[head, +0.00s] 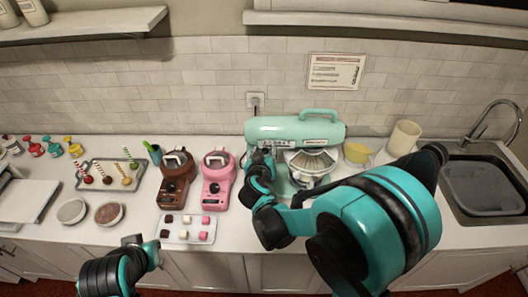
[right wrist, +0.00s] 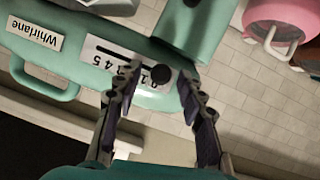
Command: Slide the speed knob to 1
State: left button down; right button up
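The mint-green mixer (head: 290,130) stands on the counter against the tiled wall. Its speed knob (right wrist: 160,75) is a small black round knob at one end of a dark slot in a white numbered scale plate (right wrist: 110,55). The digits beside the knob are partly covered, so I cannot read its exact setting. My right gripper (right wrist: 158,82) is open, with one finger on each side of the knob; contact is not clear. In the head view the right gripper (head: 261,165) is at the mixer's left front. My left gripper (head: 137,241) is low at the left; its fingers are unclear.
A brown machine (head: 177,178) and a pink machine (head: 217,180) stand left of the mixer. A tray of small sweets (head: 188,230) lies in front of them. A beige cup (head: 404,137) and a sink (head: 483,185) are at the right.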

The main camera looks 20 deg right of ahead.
grip_shut()
jog(key=shift+s+d+b, duration=0.2)
jog(key=shift+d+b, duration=0.1)
jog(key=shift+d, duration=0.45)
jog(key=shift+c, duration=0.8)
grip_release()
jog(key=shift+o, duration=0.8)
jog(key=shift+a, duration=0.15)
jog(key=v, duration=1.2)
